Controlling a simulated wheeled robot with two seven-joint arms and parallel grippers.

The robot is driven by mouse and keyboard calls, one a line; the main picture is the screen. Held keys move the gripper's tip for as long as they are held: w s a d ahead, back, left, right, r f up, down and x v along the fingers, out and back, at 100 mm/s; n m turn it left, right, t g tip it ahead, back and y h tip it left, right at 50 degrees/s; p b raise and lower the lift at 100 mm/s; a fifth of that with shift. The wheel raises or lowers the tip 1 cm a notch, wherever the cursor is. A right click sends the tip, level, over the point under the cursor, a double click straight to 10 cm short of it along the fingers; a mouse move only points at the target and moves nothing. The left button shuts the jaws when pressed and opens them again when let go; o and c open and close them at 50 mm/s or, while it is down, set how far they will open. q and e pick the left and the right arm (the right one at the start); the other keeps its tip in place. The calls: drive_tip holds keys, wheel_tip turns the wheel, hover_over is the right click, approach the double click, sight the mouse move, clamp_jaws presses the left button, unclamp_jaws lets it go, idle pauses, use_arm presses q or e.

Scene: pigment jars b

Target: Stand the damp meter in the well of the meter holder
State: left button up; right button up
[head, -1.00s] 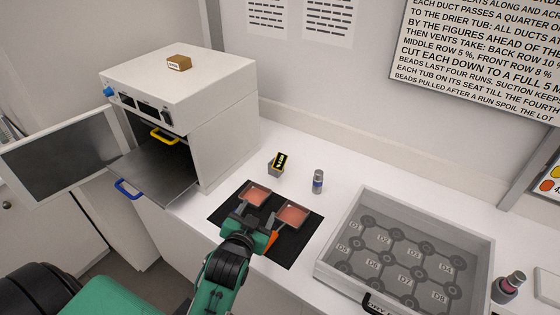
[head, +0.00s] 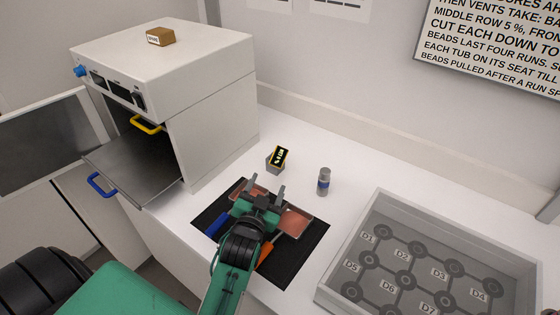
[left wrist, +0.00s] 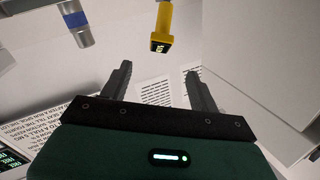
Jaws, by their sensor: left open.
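The damp meter (head: 281,155), yellow with a black face, rises from a small grey block-like meter holder (head: 275,166) on the white counter. It looks a little tilted. Its lower part is hidden in the head view, so I cannot tell how it sits in the well. In the left wrist view the damp meter (left wrist: 162,25) shows beyond the fingers, between their lines; the holder is not seen there. My left gripper (head: 267,184) is open and empty, over the black mat just in front of the holder and apart from the meter. My right gripper is not in view.
A grey jar with a blue band (head: 323,182) stands right of the holder. Two trays of pink pigment (head: 296,221) lie on the black mat (head: 300,250). A clear-walled bin (head: 345,240) is at the right. An oven (head: 205,110) with its door open stands left.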

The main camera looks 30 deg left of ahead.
sight(278, 159)
use_arm(q)
drive_tip(key=p+x, duration=0.2)
drive_tip(key=x, duration=0.6)
drive_tip(key=shift+w+r, duration=0.1)
drive_tip(key=shift+w+a+r+p, duration=0.1)
drive_tip(key=shift+w+r+p, duration=0.05)
drive_tip(key=shift+w+p, duration=0.35)
drive_tip(key=p+x, duration=0.1)
drive_tip(key=x, duration=0.2)
drive_tip(key=shift+w, duration=0.15)
drive_tip(key=shift+w+a+f+p, duration=0.25)
drive_tip(key=shift+w+p, duration=0.1)
drive_tip(key=shift+w, duration=0.1)
drive_tip(key=shift+d, duration=0.1)
drive_tip(key=c, duration=1.2)
